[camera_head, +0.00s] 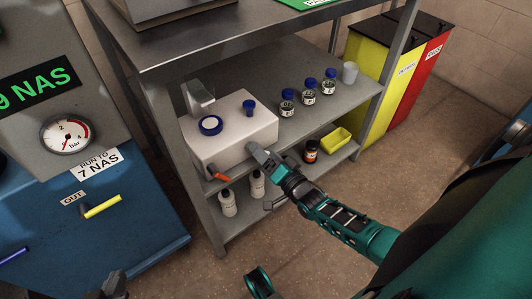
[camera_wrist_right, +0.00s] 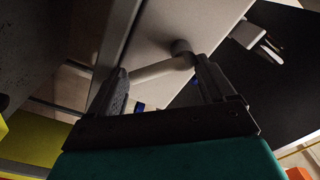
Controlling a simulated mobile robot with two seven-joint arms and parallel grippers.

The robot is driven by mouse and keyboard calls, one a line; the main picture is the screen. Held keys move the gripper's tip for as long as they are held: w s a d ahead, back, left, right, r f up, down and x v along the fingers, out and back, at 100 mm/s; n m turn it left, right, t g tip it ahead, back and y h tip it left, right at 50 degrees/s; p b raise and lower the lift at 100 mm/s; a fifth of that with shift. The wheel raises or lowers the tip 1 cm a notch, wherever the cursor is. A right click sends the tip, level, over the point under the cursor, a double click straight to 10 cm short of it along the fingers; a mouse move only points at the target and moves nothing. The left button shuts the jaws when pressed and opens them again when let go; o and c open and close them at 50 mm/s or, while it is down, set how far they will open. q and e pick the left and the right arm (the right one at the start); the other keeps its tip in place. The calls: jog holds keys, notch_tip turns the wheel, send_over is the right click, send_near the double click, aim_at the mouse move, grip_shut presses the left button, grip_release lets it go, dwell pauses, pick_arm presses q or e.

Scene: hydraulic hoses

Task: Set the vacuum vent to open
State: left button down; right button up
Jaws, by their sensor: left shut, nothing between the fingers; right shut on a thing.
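A white box-shaped unit (camera_head: 232,130) stands on the middle shelf of the grey rack, with a blue ring and a blue knob on top. A pale lever (camera_wrist_right: 160,70) runs from a round pivot on its face. My right gripper (camera_head: 260,154) is at the unit's front right corner, shut on this lever; the wrist view shows the lever between the fingers (camera_wrist_right: 161,78). No vent marking is readable. An orange-red lever (camera_head: 218,175) sits at the unit's lower front left. My left gripper (camera_head: 115,284) is shut and empty at the bottom left edge, partly cut off.
Blue-capped jars (camera_head: 309,93) and a cup (camera_head: 349,72) stand right of the unit. White bottles (camera_head: 228,203), a brown bottle (camera_head: 310,151) and a yellow tray (camera_head: 336,140) are on the lower shelf. A blue machine (camera_head: 140,235) stands left; yellow and red bins (camera_head: 385,75) behind right.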

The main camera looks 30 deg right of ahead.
jog(key=shift+s+a+f, duration=0.3)
jog(key=shift+a+f, duration=0.3)
jog(key=shift+f, duration=0.15)
jog(key=o, duration=0.9)
jog(key=shift+s+d+r+p, duration=0.2)
jog(key=shift+s+d+p, duration=0.4)
jog(key=shift+s, duration=1.75)
jog(key=shift+s+d+r+p, duration=0.2)
jog(key=shift+s+p, duration=0.7)
jog(key=shift+s, duration=1.45)
jog(key=shift+s+d+r+p, duration=0.3)
jog(key=shift+s+p, duration=0.45)
jog(key=shift+s, duration=1.6)
